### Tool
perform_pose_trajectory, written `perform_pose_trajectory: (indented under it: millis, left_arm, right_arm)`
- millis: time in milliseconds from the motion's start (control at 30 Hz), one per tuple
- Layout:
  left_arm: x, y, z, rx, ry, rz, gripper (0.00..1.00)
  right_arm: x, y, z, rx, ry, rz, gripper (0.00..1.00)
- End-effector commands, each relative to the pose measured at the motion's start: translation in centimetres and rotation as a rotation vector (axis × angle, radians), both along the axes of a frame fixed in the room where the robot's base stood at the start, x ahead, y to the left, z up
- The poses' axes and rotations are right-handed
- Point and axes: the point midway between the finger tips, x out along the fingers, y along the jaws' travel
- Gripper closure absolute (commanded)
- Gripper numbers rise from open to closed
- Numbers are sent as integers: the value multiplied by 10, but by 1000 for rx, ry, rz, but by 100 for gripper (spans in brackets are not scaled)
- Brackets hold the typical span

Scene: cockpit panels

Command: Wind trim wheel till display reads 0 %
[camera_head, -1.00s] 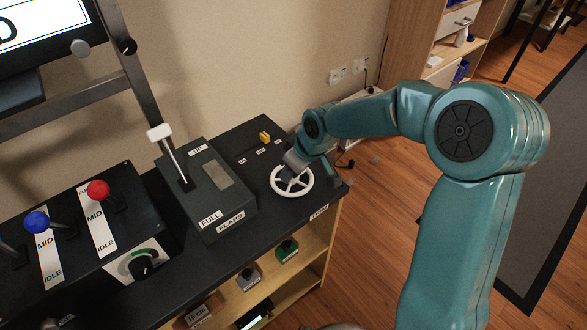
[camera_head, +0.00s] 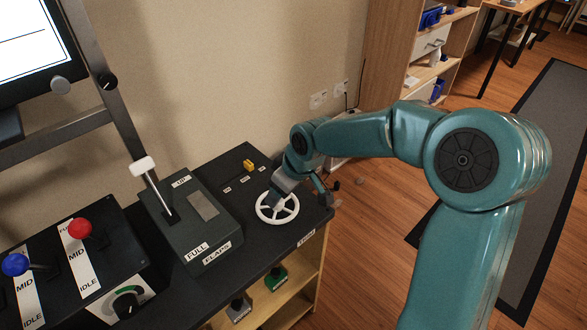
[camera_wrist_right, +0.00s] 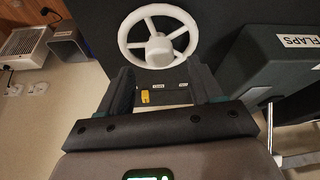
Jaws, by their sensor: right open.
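The white trim wheel (camera_head: 277,207) lies at the right end of the black panel, beside the flaps box. My right gripper (camera_head: 281,200) is at the wheel's far side, its fingers partly hidden in the head view. In the right wrist view, the right gripper (camera_wrist_right: 165,85) is open, with its two dark fingers apart and the white wheel (camera_wrist_right: 158,36) just beyond the tips. Nothing is between the fingers in grasp. The display (camera_head: 30,45) is cut off at the upper left; no reading shows. My left gripper is not in view.
The flaps box (camera_head: 195,220) with its white-topped lever stands left of the wheel. A yellow switch (camera_head: 249,165) sits behind it. Red (camera_head: 80,228) and blue (camera_head: 15,264) levers are at the left. Open floor lies to the right.

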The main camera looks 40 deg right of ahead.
Motion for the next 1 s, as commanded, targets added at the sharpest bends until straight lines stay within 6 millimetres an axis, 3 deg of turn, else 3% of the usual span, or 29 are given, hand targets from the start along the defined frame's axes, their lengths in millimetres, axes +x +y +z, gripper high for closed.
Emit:
perform_pose_trajectory:
  millis: [33, 200, 433, 633, 1000]
  left_arm:
    - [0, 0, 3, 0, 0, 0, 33]
    - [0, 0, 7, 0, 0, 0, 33]
    - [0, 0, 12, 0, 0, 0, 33]
    - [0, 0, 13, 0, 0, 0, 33]
    - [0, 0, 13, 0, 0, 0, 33]
  right_arm:
    - [-4, -2, 16, -2, -8, -2, 35]
    - [-22, -6, 59, -1, -7, -2, 35]
    - [-40, -11, 103, -1, -5, 0, 35]
    - [-47, -12, 117, 1, -2, 0, 35]
    - [-47, -12, 118, -1, -1, 0, 35]
